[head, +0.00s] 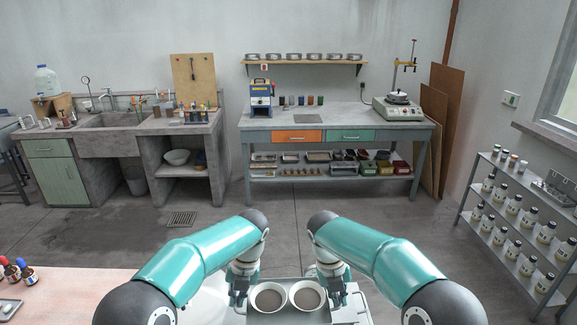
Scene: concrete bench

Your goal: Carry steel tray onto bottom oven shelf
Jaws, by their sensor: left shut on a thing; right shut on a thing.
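The steel tray (289,317) is at the bottom centre of the head view, level in front of me and cut off by the lower edge. Two round white-rimmed bowls with a grey-brown filling, a left bowl (268,297) and a right bowl (307,295), stand side by side on it. My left gripper (238,298) is shut on the tray's left side. My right gripper (338,300) is shut on its right side. The fingertips are partly hidden. I cannot make out an oven or its bottom shelf in this view.
A workbench (340,119) with drawers and a loaded lower shelf stands ahead. A concrete sink counter (119,130) is at the left, a bottle rack (514,213) at the right. A pinkish tabletop (75,295) with dropper bottles is near left. The floor (290,195) between is clear.

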